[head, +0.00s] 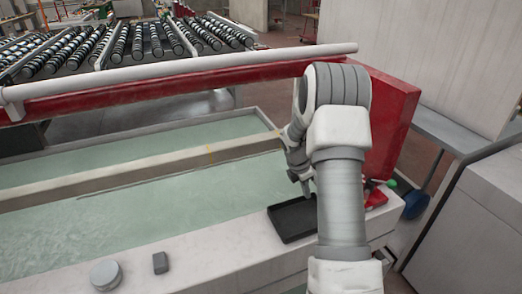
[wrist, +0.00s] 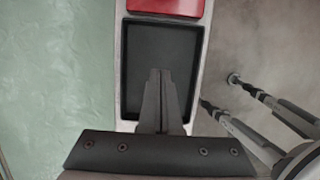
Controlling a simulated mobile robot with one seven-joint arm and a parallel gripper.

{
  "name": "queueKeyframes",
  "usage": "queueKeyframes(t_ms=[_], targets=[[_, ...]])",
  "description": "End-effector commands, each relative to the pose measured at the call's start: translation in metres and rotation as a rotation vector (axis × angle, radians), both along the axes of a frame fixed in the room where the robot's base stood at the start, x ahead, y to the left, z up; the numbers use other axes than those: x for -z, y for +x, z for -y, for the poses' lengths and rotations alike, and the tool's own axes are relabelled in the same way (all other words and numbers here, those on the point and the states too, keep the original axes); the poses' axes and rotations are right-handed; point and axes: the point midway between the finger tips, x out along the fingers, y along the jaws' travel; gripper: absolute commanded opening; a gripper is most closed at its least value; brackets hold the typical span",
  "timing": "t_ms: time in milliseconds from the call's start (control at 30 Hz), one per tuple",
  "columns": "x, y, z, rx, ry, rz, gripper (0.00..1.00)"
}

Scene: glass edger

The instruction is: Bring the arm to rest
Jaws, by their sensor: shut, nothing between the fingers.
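My arm reaches forward in the head view, and my gripper (head: 303,190) hangs over the black tray (head: 290,222) on the pale ledge. In the wrist view my gripper (wrist: 161,72) is shut, with its fingers together and nothing between them. Its fingertips show over the black tray (wrist: 140,52), whose inside looks empty where it is visible. My arm hides the tray's right part in the head view. I cannot tell the exact height of the fingertips above the tray.
Water-filled troughs (head: 190,200) lie left of the tray. A round grey puck (head: 105,274) and a small dark block (head: 160,262) sit on the front ledge. A red beam (head: 180,84) crosses behind, with a roller conveyor (head: 130,42) beyond. A red object (head: 376,198) is right of my arm.

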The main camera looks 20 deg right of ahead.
Motion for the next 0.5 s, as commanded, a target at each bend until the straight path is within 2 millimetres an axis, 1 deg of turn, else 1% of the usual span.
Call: queueKeyframes(t_ms=[100, 167, 267, 367, 400, 467, 500], targets=[[-0.001, 0.0, -0.001, 0.002, 0.0, 0.002, 0.0], [-0.008, 0.0, -0.003, 0.012, 0.0, 0.01, 0.0], [-0.032, 0.0, -0.011, 0.058, -0.002, 0.041, 0.0], [-0.073, -0.003, -0.028, 0.142, 0.0, 0.097, 0.0], [-0.09, -0.006, -0.036, 0.184, 0.003, 0.122, 0.0], [-0.117, -0.012, -0.049, 0.248, 0.01, 0.163, 0.0], [-0.134, -0.016, -0.057, 0.293, 0.016, 0.19, 0.0]])
